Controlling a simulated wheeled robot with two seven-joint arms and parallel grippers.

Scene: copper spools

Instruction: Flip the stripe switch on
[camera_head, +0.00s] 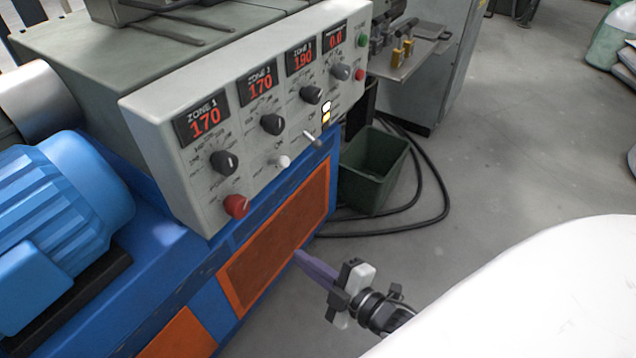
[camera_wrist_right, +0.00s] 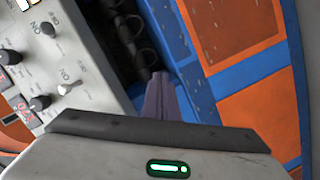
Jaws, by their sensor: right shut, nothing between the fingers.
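The grey control panel (camera_head: 255,140) on the machine has two small levers low on its face. One is a short white-tipped switch (camera_head: 282,161); the other is a thin metal toggle (camera_head: 312,137) to its right. The print is too small to tell which is the stripe switch. A pale-tipped switch (camera_wrist_right: 68,88) also shows in the right wrist view. My right gripper (camera_head: 303,258) has its purple fingers shut and empty, below the panel and in front of the orange cover. In the wrist view its fingertips (camera_wrist_right: 160,82) are apart from the switch. My left gripper is not in view.
A blue motor (camera_head: 65,210) stands at left. A green bin (camera_head: 374,170) and black cables lie behind. Open floor is to the right.

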